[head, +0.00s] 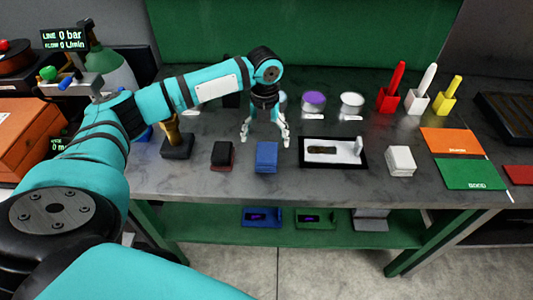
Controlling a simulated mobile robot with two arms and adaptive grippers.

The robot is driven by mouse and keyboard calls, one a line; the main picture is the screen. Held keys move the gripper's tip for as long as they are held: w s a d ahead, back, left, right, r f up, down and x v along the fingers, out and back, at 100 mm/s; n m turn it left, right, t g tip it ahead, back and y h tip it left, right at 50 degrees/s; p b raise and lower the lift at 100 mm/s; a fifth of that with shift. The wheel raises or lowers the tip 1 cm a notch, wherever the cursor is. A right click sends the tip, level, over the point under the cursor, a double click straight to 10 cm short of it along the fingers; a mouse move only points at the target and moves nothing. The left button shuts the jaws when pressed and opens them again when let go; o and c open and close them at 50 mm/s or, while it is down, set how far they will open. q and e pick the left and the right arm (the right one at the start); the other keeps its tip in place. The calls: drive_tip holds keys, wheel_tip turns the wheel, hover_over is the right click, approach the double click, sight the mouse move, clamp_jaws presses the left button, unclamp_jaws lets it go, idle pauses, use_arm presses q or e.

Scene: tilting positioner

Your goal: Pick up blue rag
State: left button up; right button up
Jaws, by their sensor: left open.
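The blue rag (266,157) is a small folded block lying on the grey table, left of the black tray. My left gripper (265,138) points down just behind and above the rag, with its fingers spread apart and nothing between them. The fingertips appear close to the rag's far edge; I cannot tell whether they touch it. My right gripper is not in view.
A dark red and black block (222,155) lies left of the rag. A black tray (333,164) and a white block (401,161) lie to the right. Orange (452,141) and green (470,174) mats lie further right. The table's front edge is clear.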

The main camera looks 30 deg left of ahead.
sight(267, 151)
use_arm(q)
wheel_tip(267, 151, down, 2)
drive_tip(key=shift+d+f, duration=0.1)
drive_tip(key=shift+f, duration=0.05)
drive_tip(key=shift+f+p, duration=0.35)
drive_tip(key=shift+p, duration=0.05)
wheel_tip(267, 151, down, 4)
drive_tip(key=shift+d+f+p, duration=0.1)
drive_tip(key=shift+f+p, duration=0.15)
drive_tip(key=shift+p, duration=0.35)
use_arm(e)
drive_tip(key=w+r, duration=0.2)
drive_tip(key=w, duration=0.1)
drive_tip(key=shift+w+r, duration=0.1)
use_arm(q)
drive_tip(key=shift+w, duration=0.1)
drive_tip(key=c, duration=1.3)
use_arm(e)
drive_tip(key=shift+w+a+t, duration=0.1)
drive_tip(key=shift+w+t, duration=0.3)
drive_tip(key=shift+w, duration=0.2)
